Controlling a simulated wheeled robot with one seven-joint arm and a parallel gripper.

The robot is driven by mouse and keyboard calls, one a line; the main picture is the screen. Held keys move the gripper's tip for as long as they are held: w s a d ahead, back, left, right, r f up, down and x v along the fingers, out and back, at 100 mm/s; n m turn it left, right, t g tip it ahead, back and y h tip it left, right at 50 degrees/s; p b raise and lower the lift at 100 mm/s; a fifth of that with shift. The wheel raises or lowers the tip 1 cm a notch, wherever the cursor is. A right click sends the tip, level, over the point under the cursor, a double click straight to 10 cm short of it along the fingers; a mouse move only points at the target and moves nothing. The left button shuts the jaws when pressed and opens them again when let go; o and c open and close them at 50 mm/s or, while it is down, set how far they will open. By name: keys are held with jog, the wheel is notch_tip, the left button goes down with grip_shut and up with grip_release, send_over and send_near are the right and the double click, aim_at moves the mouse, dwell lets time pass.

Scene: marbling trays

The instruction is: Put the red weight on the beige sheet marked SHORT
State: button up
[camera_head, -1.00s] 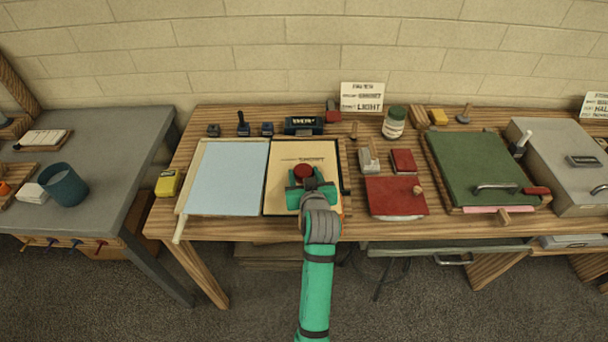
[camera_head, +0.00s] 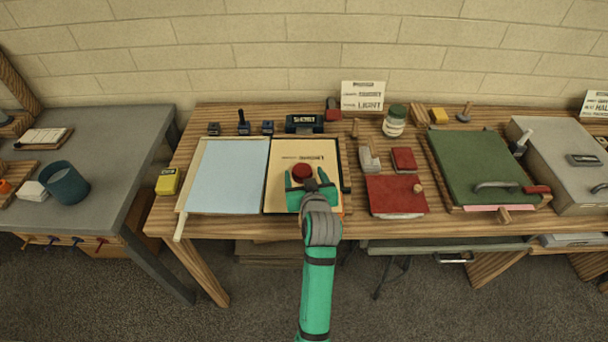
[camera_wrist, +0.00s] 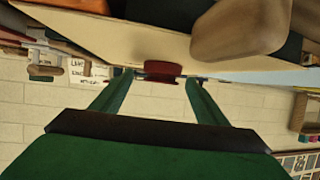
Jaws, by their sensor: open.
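The red weight (camera_head: 302,171) rests on the beige sheet (camera_head: 276,194) in the black-rimmed tray, near the sheet's middle. The sheet's printed lettering is too blurred to read for certain. My gripper (camera_head: 306,177) is open, its fingers spread at the near side of the weight. In the wrist view, the red weight (camera_wrist: 162,68) shows between and just beyond the tips of my open gripper (camera_wrist: 157,78), with a gap on each side. The pale sheet (camera_wrist: 110,35) fills the top of that view.
A pale blue sheet (camera_head: 228,178) lies in the tray at left. Stamps and a dark labelled box (camera_head: 304,124) stand behind. A red block (camera_head: 396,196) and a green-covered tray (camera_head: 478,165) lie to the right. A yellow box (camera_head: 167,182) sits at the left edge.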

jog(key=v, duration=1.1)
